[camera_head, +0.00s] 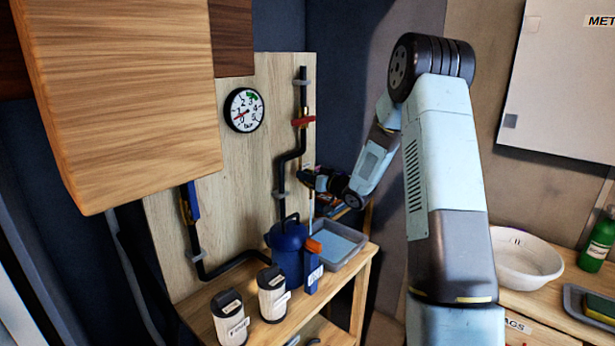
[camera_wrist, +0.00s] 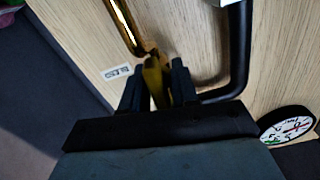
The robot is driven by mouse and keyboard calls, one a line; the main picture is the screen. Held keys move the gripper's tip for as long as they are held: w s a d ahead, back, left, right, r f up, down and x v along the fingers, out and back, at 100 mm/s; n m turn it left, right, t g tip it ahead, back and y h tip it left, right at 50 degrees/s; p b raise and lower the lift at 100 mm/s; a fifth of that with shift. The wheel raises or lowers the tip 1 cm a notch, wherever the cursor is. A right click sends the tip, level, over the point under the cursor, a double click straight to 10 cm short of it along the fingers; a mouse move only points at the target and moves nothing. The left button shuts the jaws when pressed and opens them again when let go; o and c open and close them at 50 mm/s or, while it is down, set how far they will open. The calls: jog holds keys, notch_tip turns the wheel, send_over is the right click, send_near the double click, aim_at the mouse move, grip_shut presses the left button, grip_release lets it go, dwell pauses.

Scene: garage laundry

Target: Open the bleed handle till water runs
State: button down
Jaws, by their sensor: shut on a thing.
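My gripper (camera_head: 312,180) is at the right edge of the pipe board, above the grey tray (camera_head: 351,238). In the wrist view my gripper (camera_wrist: 156,88) has its two dark fingers either side of a yellow handle (camera_wrist: 155,80) and is shut on it. The handle joins a brass pipe (camera_wrist: 126,25) on the board. In the head view my gripper hides the handle. A thin pale vertical line (camera_head: 310,213) shows below my gripper, above the tray; it looks like a water stream. The tray holds pale blue water.
A pressure gauge (camera_head: 244,110), a red handle (camera_head: 303,121) and a blue handle (camera_head: 191,202) are on the board. A blue jug (camera_head: 288,252) and two white canisters (camera_head: 272,296) stand left of the tray. A wooden cabinet (camera_head: 130,100) overhangs the left.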

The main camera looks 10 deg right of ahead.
jog(key=shift+d+n, duration=0.25)
jog(key=shift+n, duration=0.15)
jog(key=c, duration=1.2)
grip_release()
jog(key=shift+w, duration=0.1)
jog(key=shift+o, duration=0.2)
jog(key=shift+a, duration=0.1)
jog(key=v, duration=1.4)
